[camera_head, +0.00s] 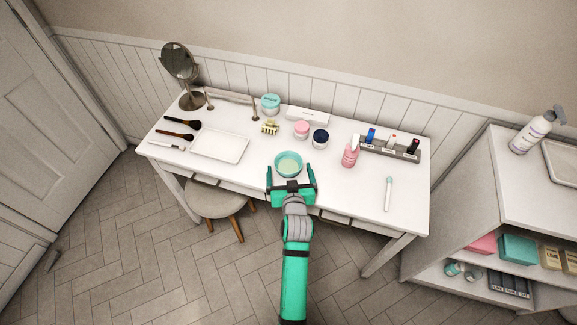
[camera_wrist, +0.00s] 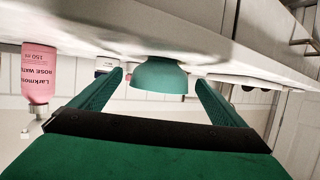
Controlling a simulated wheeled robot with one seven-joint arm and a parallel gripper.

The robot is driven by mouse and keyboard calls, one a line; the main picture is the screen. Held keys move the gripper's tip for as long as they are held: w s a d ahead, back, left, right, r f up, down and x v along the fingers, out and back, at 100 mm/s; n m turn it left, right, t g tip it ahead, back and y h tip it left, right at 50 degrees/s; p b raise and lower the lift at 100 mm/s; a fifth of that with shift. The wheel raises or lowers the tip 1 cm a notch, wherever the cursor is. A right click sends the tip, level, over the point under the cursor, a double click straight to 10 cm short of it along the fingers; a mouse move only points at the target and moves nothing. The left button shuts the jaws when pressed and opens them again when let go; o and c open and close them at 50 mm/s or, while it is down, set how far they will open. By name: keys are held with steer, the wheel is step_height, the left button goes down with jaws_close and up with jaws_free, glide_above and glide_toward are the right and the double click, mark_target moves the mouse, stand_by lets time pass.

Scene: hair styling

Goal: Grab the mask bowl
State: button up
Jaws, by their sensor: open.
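The mask bowl (camera_head: 289,166) is a small teal bowl with pale cream contents, standing on the white table near its front edge. My gripper (camera_head: 291,170) is open and empty, low over the front edge of the table, with a finger on either side of the bowl's near part. In the wrist view, which looks upside down, the bowl (camera_wrist: 160,76) sits centred between the tips of my two green fingers (camera_wrist: 160,84), with a gap on each side. I cannot tell exactly how far the fingertips reach past it.
A white tray (camera_head: 219,145) lies to the left of the bowl. A pink bottle (camera_head: 350,154) stands to its right. Behind are a pink jar (camera_head: 301,130), a dark blue jar (camera_head: 320,139) and a gold claw clip (camera_head: 270,128). A stool (camera_head: 219,200) is under the table.

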mark_target(288, 159)
steer(key=shift+x, duration=1.9)
steer(key=c, duration=1.2)
steer(key=shift+o, duration=0.2)
steer(key=shift+r, duration=0.1)
